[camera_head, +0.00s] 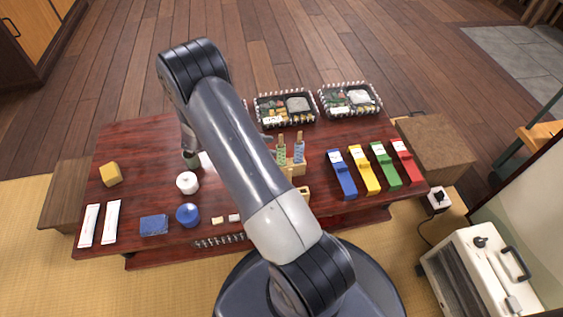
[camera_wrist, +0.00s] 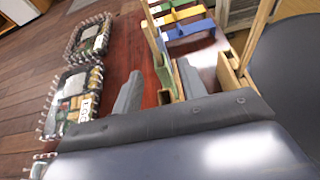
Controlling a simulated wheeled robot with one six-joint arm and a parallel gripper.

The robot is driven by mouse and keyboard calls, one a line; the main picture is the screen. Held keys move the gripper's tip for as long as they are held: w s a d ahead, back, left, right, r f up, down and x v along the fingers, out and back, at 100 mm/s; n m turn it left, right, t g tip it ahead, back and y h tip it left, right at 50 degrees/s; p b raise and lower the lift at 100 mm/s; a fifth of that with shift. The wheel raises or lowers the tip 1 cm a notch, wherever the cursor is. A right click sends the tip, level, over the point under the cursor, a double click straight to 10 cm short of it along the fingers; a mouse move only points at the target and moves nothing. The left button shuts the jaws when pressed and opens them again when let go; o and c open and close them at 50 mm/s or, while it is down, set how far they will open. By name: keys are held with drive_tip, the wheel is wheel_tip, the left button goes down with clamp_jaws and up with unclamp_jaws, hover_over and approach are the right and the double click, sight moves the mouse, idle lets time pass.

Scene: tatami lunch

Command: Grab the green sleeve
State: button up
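A green patterned sleeve (camera_head: 281,153) with a wooden top stands upright in a small wooden holder (camera_head: 299,168), left of a blue patterned sleeve (camera_head: 299,152). My arm crosses just left of it in the head view and hides most of my gripper. In the wrist view my gripper (camera_wrist: 160,72) is open, its two grey fingers apart. Wooden parts (camera_wrist: 165,96) show between and beyond the fingers; I cannot tell which belong to the holder or the sleeves. I see nothing clearly held.
Blue (camera_head: 341,174), yellow (camera_head: 364,171), green (camera_head: 385,166) and red (camera_head: 406,161) long blocks lie right of the holder. Food trays (camera_head: 286,107) (camera_head: 350,99) stand at the back. A white lidded pot (camera_head: 187,183) and a blue pot (camera_head: 188,215) stand left of my arm.

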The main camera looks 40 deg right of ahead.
sight(279, 147)
drive_tip(key=b+x, duration=0.1)
drive_tip(key=x, duration=0.2)
drive_tip(key=shift+s+d+f, duration=0.15)
drive_tip(key=shift+d, duration=0.1)
drive_tip(key=shift+c, duration=0.6)
clamp_jaws()
